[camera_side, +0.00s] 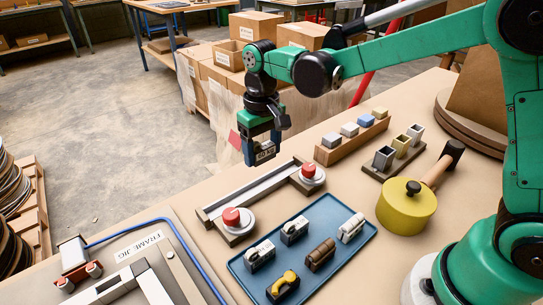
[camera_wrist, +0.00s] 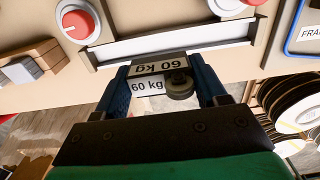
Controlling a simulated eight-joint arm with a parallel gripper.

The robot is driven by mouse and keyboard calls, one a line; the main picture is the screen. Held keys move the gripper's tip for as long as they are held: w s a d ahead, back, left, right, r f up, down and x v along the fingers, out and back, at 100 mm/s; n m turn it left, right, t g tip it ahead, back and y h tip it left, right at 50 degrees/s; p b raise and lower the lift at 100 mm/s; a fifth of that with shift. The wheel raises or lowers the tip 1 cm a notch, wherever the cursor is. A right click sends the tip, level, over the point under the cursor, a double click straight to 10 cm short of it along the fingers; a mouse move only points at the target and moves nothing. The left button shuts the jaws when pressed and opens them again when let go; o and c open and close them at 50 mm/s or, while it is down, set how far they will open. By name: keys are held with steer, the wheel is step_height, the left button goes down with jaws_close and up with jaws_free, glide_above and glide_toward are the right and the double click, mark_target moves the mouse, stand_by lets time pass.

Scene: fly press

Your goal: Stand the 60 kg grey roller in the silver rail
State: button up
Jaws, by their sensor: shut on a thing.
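A grey roller block marked "60 kg" (camera_side: 265,154) is between the fingers of my gripper (camera_side: 262,152), which is shut on it. In the wrist view the block (camera_wrist: 158,72) shows two "60 kg" labels and a round wheel at its right, between the blue fingers of my gripper (camera_wrist: 165,90). The silver rail (camera_side: 250,194) lies on the table, long and narrow, with no roller seen in it. My gripper holds the block above the table, beyond the rail in the side view. The rail also shows in the wrist view (camera_wrist: 175,42), apart from the block.
Red buttons (camera_side: 231,217) (camera_side: 309,171) stand by the rail's ends. A blue tray (camera_side: 240,265) holds several other rollers. A frame jig (camera_side: 140,245) lies front left.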

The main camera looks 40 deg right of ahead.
mark_target(257, 191)
steer(key=f, duration=0.1)
steer(key=w+a+f, duration=0.1)
steer(key=shift+f, duration=2.1)
steer(key=shift+f, duration=0.9)
stand_by(0.4)
steer(key=o, duration=1.2)
steer(key=shift+o, duration=0.2)
steer(key=shift+r, duration=3.5)
